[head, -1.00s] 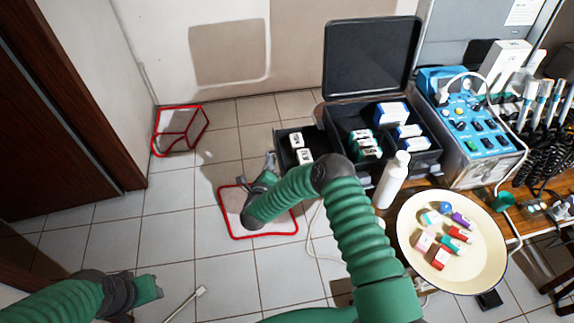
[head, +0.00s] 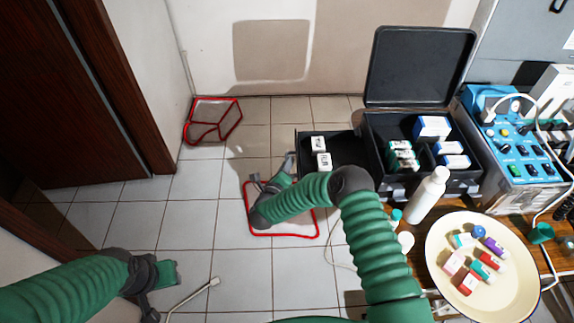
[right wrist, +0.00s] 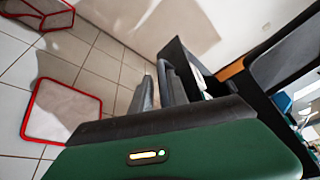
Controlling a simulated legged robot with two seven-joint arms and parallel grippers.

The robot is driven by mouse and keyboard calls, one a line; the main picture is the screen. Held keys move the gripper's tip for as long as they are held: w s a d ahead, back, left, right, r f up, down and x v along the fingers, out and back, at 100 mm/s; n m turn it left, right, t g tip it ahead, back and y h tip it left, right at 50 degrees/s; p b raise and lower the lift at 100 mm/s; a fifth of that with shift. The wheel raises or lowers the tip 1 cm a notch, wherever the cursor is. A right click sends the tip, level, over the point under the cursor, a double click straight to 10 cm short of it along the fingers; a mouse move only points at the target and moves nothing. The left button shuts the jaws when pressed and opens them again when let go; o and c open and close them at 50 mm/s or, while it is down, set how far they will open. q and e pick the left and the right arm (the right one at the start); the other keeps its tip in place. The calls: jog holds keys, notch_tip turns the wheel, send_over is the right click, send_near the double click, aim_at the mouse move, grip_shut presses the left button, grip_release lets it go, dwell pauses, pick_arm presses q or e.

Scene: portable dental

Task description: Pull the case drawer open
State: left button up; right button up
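The black case (head: 425,165) stands on the table with its lid up. Its drawer (head: 345,149) sticks out to the left and holds two white boxes (head: 322,152). My right gripper (head: 289,163) is at the outer left end of the drawer. In the right wrist view its fingers (right wrist: 155,88) stand close together beside the dark drawer wall (right wrist: 178,55). Their grip on the drawer front is hidden. My left gripper (head: 166,280) is low at the left, away from the case; its fingers do not show clearly.
A white bottle (head: 427,196) stands before the case. A cream plate (head: 440,258) with several small coloured items is at the lower right. A blue device (head: 515,140) is right of the case. Red-framed pieces (head: 211,122) are on the floor.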

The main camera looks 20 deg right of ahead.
jog(key=shift+a+r, duration=0.1)
jog(key=shift+s+a+r, duration=0.1)
jog(key=shift+s, duration=0.1)
jog(key=p+v, duration=0.1)
jog(key=v, duration=1.5)
jog(key=shift+s+a, duration=0.1)
